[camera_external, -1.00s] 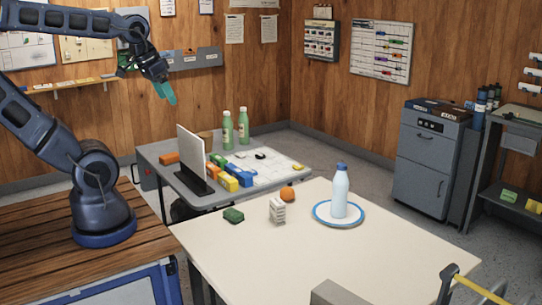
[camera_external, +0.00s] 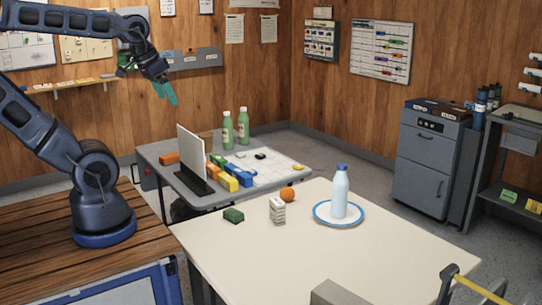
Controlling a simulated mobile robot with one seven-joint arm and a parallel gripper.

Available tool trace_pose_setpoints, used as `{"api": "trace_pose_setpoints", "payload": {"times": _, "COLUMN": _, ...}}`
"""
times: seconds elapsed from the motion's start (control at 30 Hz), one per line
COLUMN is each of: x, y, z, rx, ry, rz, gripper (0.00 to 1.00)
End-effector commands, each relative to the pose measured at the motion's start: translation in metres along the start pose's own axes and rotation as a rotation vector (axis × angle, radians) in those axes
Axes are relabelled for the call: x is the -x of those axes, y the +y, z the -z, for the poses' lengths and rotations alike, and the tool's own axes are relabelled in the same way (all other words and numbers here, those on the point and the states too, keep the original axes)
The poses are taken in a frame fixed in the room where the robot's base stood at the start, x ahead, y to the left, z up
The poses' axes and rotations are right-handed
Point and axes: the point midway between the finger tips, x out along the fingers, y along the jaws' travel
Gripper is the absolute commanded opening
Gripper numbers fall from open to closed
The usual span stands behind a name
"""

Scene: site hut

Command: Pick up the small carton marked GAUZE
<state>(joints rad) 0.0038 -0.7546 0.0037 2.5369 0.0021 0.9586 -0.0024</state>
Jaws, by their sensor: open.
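A small white carton (camera_external: 277,210) with dark print stands upright on the cream table (camera_external: 310,255); its lettering is too small to read. An orange round thing (camera_external: 287,194) is just behind it, and a small green block (camera_external: 233,215) lies to its left. My gripper (camera_external: 165,92) has teal fingers, is open and empty, and hangs high up at the upper left, well away from the carton and the table.
A white bottle (camera_external: 340,192) stands on a blue-rimmed plate (camera_external: 325,219) right of the carton. Behind, a grey table (camera_external: 160,150) holds an upright white panel (camera_external: 190,155), colored blocks and two green bottles (camera_external: 227,130). The cream table's front is mostly clear.

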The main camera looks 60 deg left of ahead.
Motion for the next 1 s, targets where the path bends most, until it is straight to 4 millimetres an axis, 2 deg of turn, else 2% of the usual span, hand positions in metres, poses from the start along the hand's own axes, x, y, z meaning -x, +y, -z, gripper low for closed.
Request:
{"api": "trace_pose_setpoints", "payload": {"times": 0.23, "x": -0.001, "y": 0.000, "z": 0.001, "rx": -0.001, "ry": 0.000, "rz": 0.000, "gripper": 0.82}}
{"api": "trace_pose_setpoints", "payload": {"times": 0.37, "x": -0.011, "y": 0.003, "z": 0.011, "rx": -0.008, "ry": 0.000, "rz": -0.005, "gripper": 0.82}}
{"api": "trace_pose_setpoints", "payload": {"times": 0.67, "x": -0.067, "y": 0.017, "z": 0.060, "rx": -0.042, "ry": 0.016, "rz": -0.026, "gripper": 0.82}}
{"api": "trace_pose_setpoints", "payload": {"times": 1.0, "x": -0.144, "y": 0.038, "z": 0.104, "rx": -0.076, "ry": 0.038, "rz": -0.049, "gripper": 0.82}}
